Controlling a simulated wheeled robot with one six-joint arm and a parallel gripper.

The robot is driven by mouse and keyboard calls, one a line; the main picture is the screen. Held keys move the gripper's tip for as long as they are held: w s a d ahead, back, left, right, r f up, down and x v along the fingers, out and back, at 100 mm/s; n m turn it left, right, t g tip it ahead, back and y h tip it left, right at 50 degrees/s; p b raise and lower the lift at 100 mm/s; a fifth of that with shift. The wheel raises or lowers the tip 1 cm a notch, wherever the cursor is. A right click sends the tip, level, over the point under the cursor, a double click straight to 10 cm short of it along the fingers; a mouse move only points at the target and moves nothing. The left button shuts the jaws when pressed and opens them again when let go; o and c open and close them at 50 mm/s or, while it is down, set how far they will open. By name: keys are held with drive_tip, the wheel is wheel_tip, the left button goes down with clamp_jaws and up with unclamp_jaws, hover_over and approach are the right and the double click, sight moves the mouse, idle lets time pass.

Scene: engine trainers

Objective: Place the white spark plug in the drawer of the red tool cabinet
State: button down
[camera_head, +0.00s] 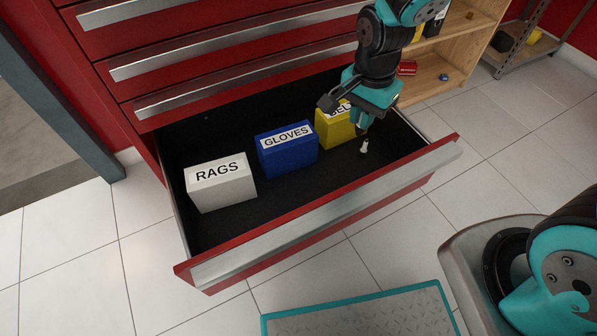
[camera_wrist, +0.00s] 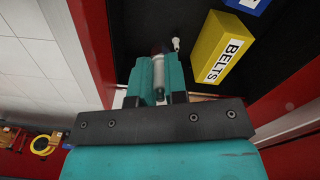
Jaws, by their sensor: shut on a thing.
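The white spark plug (camera_wrist: 158,76) is a pale cylinder with a darker far end, held between the two teal fingers of my gripper (camera_wrist: 158,84) in the wrist view. In the head view, my gripper (camera_head: 361,128) points down inside the open bottom drawer (camera_head: 290,215) of the red tool cabinet (camera_head: 122,60), at its right end. A small white piece (camera_head: 364,147) shows just below the fingers there. A small white piece (camera_wrist: 176,44) also shows beyond the fingertips in the wrist view. I cannot tell whether it lies on the drawer floor.
In the drawer stand a white RAGS box (camera_head: 221,186), a blue GLOVES box (camera_head: 288,152) and a yellow BELTS box (camera_head: 337,128), partly hidden by my gripper. The dark floor in front of the boxes is clear. A wooden shelf (camera_head: 440,62) stands right of the cabinet.

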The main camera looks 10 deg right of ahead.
drive_tip(key=shift+s+a+f, duration=0.1)
drive_tip(key=shift+f, duration=0.4)
wheel_tip(320, 180, down, 19)
drive_tip(key=b, duration=0.7)
drive_tip(key=shift+b, duration=0.3)
drive_tip(key=shift+f, duration=0.2)
drive_tip(key=c, duration=1.1)
unclamp_jaws()
drive_tip(key=shift+c, duration=0.2)
drive_tip(key=shift+r, duration=0.15)
